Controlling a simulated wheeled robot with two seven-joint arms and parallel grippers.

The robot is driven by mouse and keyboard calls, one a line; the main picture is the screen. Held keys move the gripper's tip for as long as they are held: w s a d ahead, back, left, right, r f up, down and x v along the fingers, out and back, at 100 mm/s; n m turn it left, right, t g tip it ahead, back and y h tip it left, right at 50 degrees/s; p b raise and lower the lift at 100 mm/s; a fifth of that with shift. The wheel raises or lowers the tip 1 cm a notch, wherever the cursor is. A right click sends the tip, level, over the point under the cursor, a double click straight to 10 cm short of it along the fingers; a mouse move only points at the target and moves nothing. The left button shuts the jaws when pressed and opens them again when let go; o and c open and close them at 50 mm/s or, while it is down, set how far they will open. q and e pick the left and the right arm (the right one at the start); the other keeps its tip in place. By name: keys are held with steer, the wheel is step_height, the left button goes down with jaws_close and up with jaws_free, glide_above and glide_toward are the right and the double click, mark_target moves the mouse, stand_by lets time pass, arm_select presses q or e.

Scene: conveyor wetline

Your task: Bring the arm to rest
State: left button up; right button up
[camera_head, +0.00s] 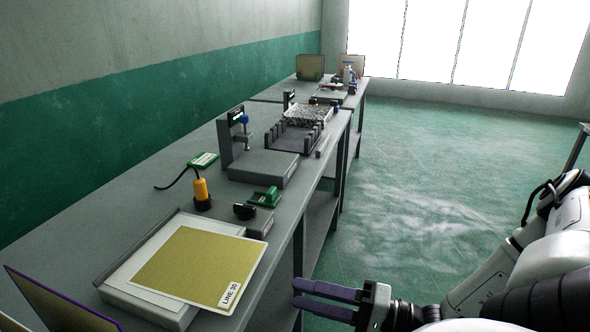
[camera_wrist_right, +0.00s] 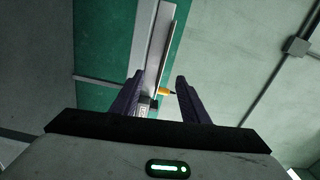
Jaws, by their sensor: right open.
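My right gripper (camera_head: 328,301) is at the lower middle of the head view, beside the front edge of the near grey bench (camera_head: 165,190) and over the floor. Its two dark purple fingers are apart and nothing is between them. In the right wrist view the fingers of the right gripper (camera_wrist_right: 157,97) also stand apart and empty, with the yellow tool seen small and far beyond them. My right arm (camera_head: 520,255) comes in from the right side of the head view. My left gripper is not in view.
On the bench are a tray with a yellow sheet (camera_head: 190,262) marked LINE 30, a yellow-handled tool (camera_head: 201,190), a green piece (camera_head: 265,197), a grey press stand (camera_head: 262,168) and a dark slotted rack (camera_head: 293,138). A further bench (camera_head: 345,100) stands behind. The green floor (camera_head: 430,200) at right is clear.

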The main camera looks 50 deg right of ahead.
steer(key=s+d+f+m+g+h, duration=0.25)
steer(key=d+f+m+h, duration=0.75)
steer(key=m, duration=1)
steer(key=s+a+f+m+g+h, duration=0.1)
steer(key=s+a+f+m+g, duration=0.1)
steer(key=f+m, duration=0.35)
steer(key=s+a+f+m+g+h, duration=0.1)
steer(key=s+a+f+m+g, duration=0.2)
steer(key=m, duration=0.4)
steer(key=s+a+f+m+g+y, duration=0.1)
steer(key=s+a+f+m+y, duration=0.15)
steer(key=a+f+m, duration=0.6)
steer(key=w+a+r+m+y, duration=0.2)
steer(key=a+m, duration=0.6)
steer(key=w+a+r+m+y, duration=0.1)
steer(key=w+a+m+y, duration=0.2)
steer(key=a+m, duration=0.5)
steer(key=shift+a+r+m, duration=0.15)
steer(key=shift+r+m, duration=0.2)
steer(key=shift+m, duration=0.05)
steer(key=shift+t, duration=0.25)
